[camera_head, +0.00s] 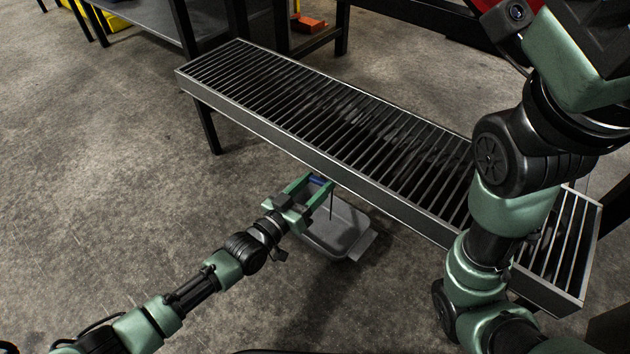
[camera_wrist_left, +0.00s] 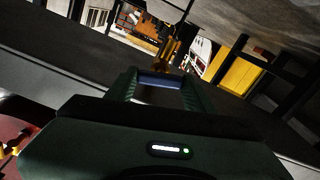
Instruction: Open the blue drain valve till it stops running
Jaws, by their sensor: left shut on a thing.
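The blue drain valve handle (camera_head: 318,181) shows just under the front edge of the grated conveyor (camera_head: 300,150). My left gripper (camera_head: 308,186) is shut on the blue handle, which also shows between the fingers in the left wrist view (camera_wrist_left: 160,82). A brass-coloured fitting (camera_wrist_left: 170,55) stands just beyond the handle there. A thin dark line of liquid or a thin rod (camera_head: 331,205) drops from by the valve towards a grey tray (camera_head: 362,246) on the floor; I cannot tell which it is. My right arm crosses the right side, and its gripper is out of view.
The conveyor runs diagonally across the middle on dark legs (camera_head: 207,130). A dark table (camera_head: 150,25) and an orange-red object (camera_head: 308,24) on a low shelf stand behind it. The concrete floor (camera_head: 110,180) at left is clear.

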